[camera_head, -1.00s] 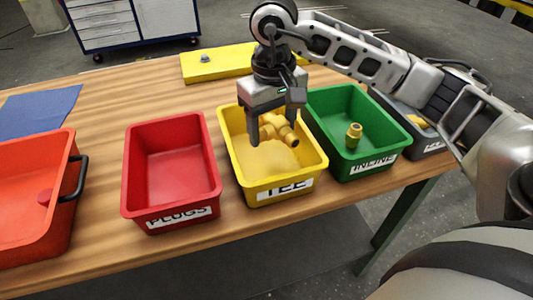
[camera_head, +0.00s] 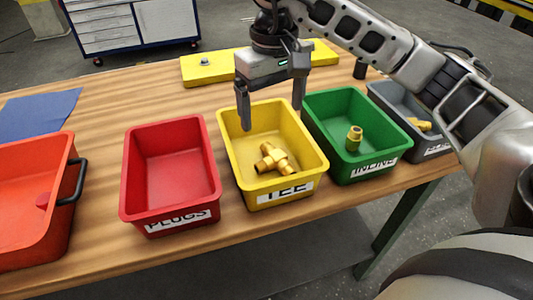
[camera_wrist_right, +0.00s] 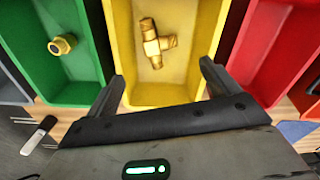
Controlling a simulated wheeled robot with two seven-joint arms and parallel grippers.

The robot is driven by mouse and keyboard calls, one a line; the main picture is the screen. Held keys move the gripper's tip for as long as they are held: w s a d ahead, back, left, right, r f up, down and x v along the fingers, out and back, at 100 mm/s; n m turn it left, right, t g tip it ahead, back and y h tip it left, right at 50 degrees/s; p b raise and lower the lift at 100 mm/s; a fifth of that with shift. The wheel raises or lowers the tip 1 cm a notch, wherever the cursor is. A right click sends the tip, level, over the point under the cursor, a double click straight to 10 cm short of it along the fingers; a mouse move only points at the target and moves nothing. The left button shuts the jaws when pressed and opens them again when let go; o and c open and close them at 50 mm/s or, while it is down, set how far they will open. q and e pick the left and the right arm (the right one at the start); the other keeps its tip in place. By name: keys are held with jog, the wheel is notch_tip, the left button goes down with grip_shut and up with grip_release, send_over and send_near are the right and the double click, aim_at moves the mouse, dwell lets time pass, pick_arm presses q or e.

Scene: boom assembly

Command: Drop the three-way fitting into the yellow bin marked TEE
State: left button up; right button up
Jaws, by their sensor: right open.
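The brass three-way fitting (camera_head: 272,159) lies on the floor of the yellow bin marked TEE (camera_head: 239,177). It also shows in the right wrist view (camera_wrist_right: 155,43), lying inside the yellow bin (camera_wrist_right: 190,52). My right gripper (camera_head: 271,114) is open and empty above the back part of the yellow bin, its fingers spread wide and apart from the fitting. In the right wrist view its two fingers (camera_wrist_right: 162,80) stand on either side of the bin's near end. My left gripper is not in view.
A red bin marked PLUGS (camera_head: 130,177) stands left of the yellow bin. A green bin marked INLINE (camera_head: 320,120), holding one brass fitting (camera_head: 354,138), stands right. Beyond it is a grey bin (camera_head: 436,143). An orange crate (camera_head: 25,215) with a black handle stands far left.

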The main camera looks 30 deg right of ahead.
pick_arm(q)
jog(key=p, duration=0.1)
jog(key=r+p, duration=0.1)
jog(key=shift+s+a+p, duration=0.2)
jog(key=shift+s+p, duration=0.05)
jog(key=shift+p, duration=0.05)
pick_arm(e)
notch_tip(320, 180, up, 11)
jog(key=shift+f, duration=0.15)
